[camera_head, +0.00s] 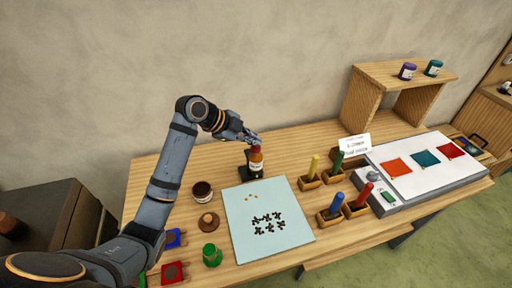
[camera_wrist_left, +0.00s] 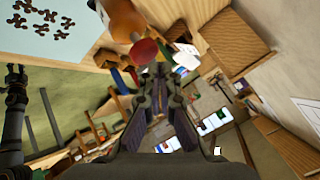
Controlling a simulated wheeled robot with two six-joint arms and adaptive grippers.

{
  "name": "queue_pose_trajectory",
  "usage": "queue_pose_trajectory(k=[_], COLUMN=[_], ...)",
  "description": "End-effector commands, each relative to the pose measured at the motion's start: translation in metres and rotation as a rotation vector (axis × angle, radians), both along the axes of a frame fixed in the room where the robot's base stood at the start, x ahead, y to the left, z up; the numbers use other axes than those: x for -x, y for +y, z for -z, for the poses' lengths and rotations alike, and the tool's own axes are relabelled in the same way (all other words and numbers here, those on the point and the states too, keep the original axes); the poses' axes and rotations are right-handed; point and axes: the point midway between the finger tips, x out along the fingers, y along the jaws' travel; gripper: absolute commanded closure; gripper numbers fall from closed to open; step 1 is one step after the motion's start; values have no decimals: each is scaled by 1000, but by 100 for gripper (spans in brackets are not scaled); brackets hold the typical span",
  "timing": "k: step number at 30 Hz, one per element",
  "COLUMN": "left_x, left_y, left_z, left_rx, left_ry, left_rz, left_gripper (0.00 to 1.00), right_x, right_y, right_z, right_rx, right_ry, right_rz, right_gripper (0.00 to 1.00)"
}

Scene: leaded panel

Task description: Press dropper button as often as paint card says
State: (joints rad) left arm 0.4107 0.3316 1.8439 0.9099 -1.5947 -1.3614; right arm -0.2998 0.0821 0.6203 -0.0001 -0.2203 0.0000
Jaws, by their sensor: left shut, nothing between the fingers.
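The dropper bottle (camera_head: 256,165) is amber with a pale label and a red button (camera_head: 255,149) on top. It stands upright on a black base at the back of the table. My left gripper (camera_head: 254,137) is shut and empty, just above the red button; I cannot tell if it touches. In the left wrist view the red button (camera_wrist_left: 144,52) shows close beside the shut fingertips (camera_wrist_left: 162,72), with the bottle (camera_wrist_left: 120,20) behind it. The white paint card (camera_head: 355,147) stands upright right of the bottle; its text is too small to read. My right gripper is not in view.
A pale blue sheet (camera_head: 240,225) holds dark pieces and a few light drops. A brown jar (camera_head: 202,191) and green knob (camera_head: 212,255) stand left of it. Colored markers in wooden blocks (camera_head: 330,215) and a panel with colored squares (camera_head: 440,175) lie right. A wooden shelf (camera_head: 380,73) holds two jars.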

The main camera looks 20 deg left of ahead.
Motion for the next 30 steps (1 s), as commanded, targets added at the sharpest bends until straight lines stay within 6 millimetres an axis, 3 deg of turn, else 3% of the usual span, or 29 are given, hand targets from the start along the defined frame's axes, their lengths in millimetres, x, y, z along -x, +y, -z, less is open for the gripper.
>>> queue_pose_trajectory(k=[30], left_x=[0], left_y=[0], left_z=[11], left_rx=[0], left_ry=[1], left_rz=[0], left_gripper=[100], right_x=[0], right_y=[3], right_z=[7], right_rx=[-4], right_ry=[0], right_rz=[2], right_gripper=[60])
